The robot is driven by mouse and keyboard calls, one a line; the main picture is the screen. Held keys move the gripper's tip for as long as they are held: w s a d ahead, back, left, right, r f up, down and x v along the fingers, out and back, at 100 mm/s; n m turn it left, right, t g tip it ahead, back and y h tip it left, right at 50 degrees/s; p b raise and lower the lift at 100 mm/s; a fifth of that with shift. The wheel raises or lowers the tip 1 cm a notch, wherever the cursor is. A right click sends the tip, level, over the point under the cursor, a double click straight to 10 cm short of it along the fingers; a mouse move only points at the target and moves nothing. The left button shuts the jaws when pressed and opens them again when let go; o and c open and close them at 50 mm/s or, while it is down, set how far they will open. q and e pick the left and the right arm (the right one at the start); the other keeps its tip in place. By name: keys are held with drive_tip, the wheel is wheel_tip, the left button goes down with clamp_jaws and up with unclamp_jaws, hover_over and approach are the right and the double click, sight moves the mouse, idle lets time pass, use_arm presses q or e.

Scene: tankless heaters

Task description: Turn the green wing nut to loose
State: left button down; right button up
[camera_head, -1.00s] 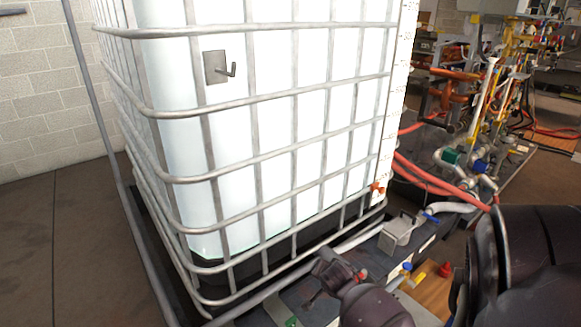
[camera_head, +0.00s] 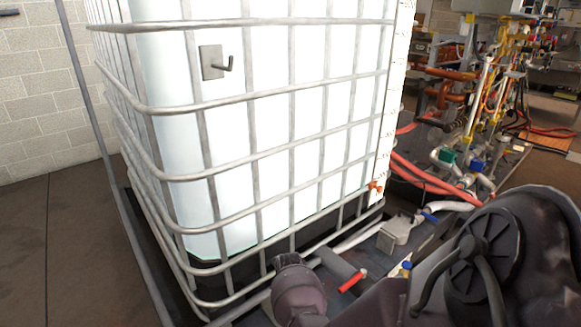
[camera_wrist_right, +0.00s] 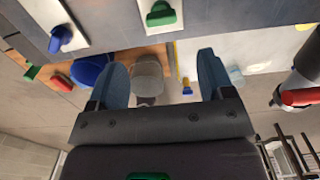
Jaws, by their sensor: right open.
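A green wing nut (camera_wrist_right: 161,14) sits on a white plate at the top edge of the right wrist view, beyond my fingertips. My right gripper (camera_wrist_right: 163,62) is open, with its two blue-grey fingers apart and not touching the nut. A grey-beige rounded object (camera_wrist_right: 146,80) shows between the fingers; I cannot tell its distance. In the head view my right arm covers the lower right, and I cannot make out the wing nut there. My left gripper is not in view.
A blue wing nut (camera_wrist_right: 60,38) sits on another white plate left of the green one. A red-handled lever (camera_wrist_right: 300,97) is at the right. In the head view, a caged white tank (camera_head: 270,130) stands beside the bench, with a red-handled valve (camera_head: 352,280) near my arm.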

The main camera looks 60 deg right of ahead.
drive_tip(key=f+b, duration=0.1)
drive_tip(key=f, duration=0.2)
drive_tip(key=f+b, duration=0.1)
drive_tip(key=f, duration=0.2)
drive_tip(key=f+b, duration=0.2)
drive_tip(key=shift+s+f, duration=0.3)
drive_tip(key=shift+f, duration=0.1)
drive_tip(key=shift+w+d+f+b, duration=0.1)
drive_tip(key=shift+w+f+b, duration=0.1)
drive_tip(key=shift+f+b, duration=0.45)
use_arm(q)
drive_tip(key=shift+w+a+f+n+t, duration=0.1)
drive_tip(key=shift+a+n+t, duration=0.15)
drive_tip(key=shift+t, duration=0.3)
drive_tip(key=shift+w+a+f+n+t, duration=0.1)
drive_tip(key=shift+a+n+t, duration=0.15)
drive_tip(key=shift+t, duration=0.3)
use_arm(e)
drive_tip(key=shift+f, duration=0.1)
drive_tip(key=shift+w, duration=0.1)
drive_tip(key=c, duration=0.9)
